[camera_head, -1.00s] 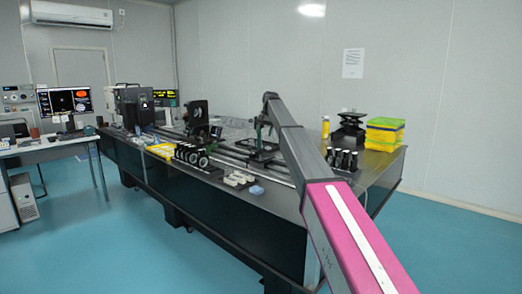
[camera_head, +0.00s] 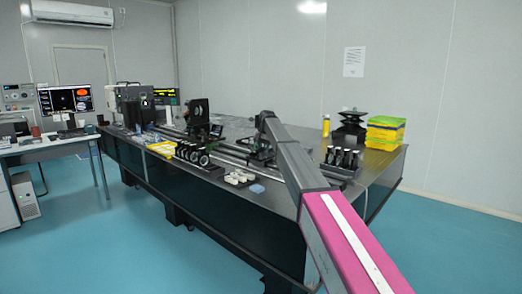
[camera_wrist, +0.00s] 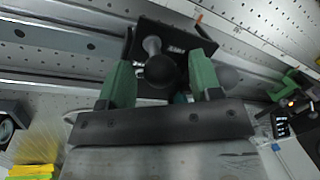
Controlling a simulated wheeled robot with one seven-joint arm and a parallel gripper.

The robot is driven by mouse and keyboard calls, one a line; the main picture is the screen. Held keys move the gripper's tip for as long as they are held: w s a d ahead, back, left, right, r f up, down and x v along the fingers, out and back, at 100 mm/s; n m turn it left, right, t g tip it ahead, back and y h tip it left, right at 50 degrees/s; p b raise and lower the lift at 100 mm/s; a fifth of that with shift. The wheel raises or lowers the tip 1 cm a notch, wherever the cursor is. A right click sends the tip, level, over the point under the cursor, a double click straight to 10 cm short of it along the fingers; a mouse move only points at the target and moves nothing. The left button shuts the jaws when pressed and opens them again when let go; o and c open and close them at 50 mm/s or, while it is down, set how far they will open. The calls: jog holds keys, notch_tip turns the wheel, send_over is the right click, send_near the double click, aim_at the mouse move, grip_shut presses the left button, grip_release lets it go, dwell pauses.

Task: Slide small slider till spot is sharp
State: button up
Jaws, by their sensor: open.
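In the wrist view, a black slider block (camera_wrist: 190,40) sits on a metal rail, with a round dark knob (camera_wrist: 163,72) and a pale post standing on it. My gripper (camera_wrist: 160,66) is open. In the head view, my gripper (camera_head: 262,148) is low over the rail on the optical table (camera_head: 275,215), and the slider there is too small to tell.
Black cylinders (camera_head: 193,154) and white pieces (camera_head: 239,177) lie along the table's front. More black cylinders (camera_head: 342,160) stand right of my arm. Yellow boxes (camera_head: 385,132) and a black jack (camera_head: 350,124) are at the back right. An upright black mount (camera_head: 197,112) stands farther along the rail.

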grip_shut()
jog(key=w+a, duration=0.4)
jog(key=a, duration=0.1)
jog(key=w+a, duration=0.1)
jog(key=a, duration=0.1)
jog(key=shift+w+a, duration=0.15)
jog(key=shift+w, duration=0.25)
jog(key=shift+s, duration=0.1)
grip_release()
jog(key=shift+r, duration=0.1)
notch_tip(320, 180, up, 10)
jog(key=d, duration=0.2)
jog(key=shift+r, duration=0.2)
